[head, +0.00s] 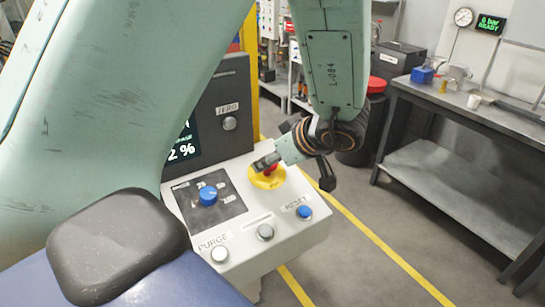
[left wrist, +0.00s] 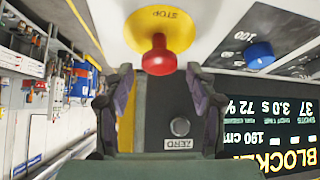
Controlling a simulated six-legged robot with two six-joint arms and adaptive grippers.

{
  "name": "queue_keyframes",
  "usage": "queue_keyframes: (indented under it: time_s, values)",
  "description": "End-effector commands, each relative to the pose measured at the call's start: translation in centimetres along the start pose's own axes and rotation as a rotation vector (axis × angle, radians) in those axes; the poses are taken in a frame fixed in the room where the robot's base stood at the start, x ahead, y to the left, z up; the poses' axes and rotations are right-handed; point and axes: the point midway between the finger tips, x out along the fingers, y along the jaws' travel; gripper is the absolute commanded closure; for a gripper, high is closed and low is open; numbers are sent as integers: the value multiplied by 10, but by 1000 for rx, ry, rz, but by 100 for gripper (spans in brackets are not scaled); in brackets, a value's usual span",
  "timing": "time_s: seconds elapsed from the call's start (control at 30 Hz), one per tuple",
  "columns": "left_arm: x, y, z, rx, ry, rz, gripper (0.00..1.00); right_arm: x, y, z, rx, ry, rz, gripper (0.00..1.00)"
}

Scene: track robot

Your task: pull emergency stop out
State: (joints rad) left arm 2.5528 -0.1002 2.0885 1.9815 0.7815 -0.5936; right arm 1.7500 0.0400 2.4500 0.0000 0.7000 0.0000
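The red emergency stop button (left wrist: 158,57) stands out from its yellow STOP disc (left wrist: 172,25) in the left wrist view. In the head view the yellow disc (head: 267,180) is on the sloped white panel, and the red button (head: 271,169) is partly hidden by my gripper. My left gripper (left wrist: 159,74) is open, with a fingertip on either side of the button's near end. Gaps show between button and fingers, so I see no grip. In the head view my left gripper (head: 266,163) is right at the button. My right gripper is not in view.
The upright screen (left wrist: 283,125) reads BLOCKED, upside down in the wrist view. A workbench (head: 455,105) stands at right, with open floor before it.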

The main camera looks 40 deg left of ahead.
Motion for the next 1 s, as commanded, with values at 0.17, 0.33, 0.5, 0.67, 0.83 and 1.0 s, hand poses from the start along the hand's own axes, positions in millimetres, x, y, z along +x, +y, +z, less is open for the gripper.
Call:
queue_keyframes:
  time_s: [0.17,0.33,0.5,0.67,0.83,1.0]
  values:
    - [1,-1,1,1,-2,-2,38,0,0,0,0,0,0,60]
    - [0,-1,0,0,-2,-2,38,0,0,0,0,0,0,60]
    - [-15,1,-15,-4,-1,0,38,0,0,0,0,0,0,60]
    - [-37,3,-38,-5,-2,1,38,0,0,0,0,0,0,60]
    - [-56,4,-57,-3,-3,0,38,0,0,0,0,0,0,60]
    - [-67,5,-68,0,-3,-2,38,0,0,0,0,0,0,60]
